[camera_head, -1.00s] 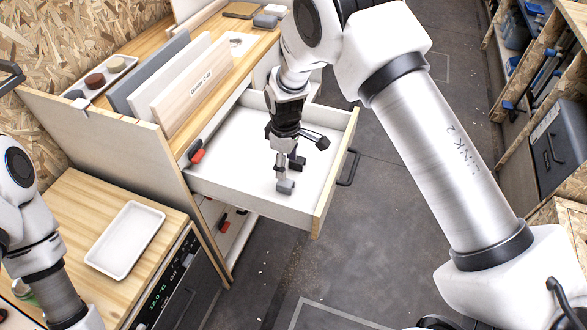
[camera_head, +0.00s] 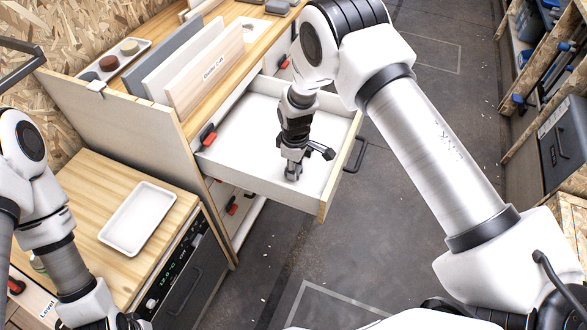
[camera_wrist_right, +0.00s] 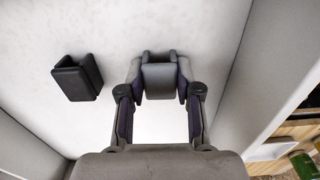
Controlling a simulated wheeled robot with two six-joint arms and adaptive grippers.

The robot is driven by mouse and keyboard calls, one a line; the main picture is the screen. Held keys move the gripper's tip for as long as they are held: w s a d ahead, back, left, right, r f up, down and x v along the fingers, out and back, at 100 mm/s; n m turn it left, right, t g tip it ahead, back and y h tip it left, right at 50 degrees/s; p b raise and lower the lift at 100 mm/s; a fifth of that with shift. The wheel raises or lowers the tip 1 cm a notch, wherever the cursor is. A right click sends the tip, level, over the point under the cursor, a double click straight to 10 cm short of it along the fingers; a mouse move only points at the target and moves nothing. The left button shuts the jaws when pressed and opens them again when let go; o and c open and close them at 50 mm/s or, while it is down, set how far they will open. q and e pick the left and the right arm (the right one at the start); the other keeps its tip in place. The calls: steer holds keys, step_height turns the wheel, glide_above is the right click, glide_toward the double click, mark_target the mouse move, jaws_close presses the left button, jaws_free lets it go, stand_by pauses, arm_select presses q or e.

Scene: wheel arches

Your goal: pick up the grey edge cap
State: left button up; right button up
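The grey edge cap (camera_wrist_right: 160,76) is a small U-shaped piece in the white drawer. In the right wrist view it sits between the fingertips of my right gripper (camera_wrist_right: 161,82), with both tips against its sides. In the head view my right gripper (camera_head: 293,172) reaches down to the drawer floor and mostly hides the cap. A second, black cap (camera_wrist_right: 78,78) lies apart on the drawer floor, left of the gripper in the wrist view. My left gripper (camera_head: 105,322) is only partly in view at the bottom edge.
The open drawer (camera_head: 235,158) has raised walls around my right gripper, with a dark handle (camera_head: 356,155) in front. Upright boards (camera_head: 205,72) stand on the bench above. A white tray (camera_head: 138,218) lies empty on the lower counter at left.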

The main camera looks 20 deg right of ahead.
step_height(320, 180, up, 10)
steer(key=shift+f+b, duration=0.1)
steer(key=shift+b, duration=0.6)
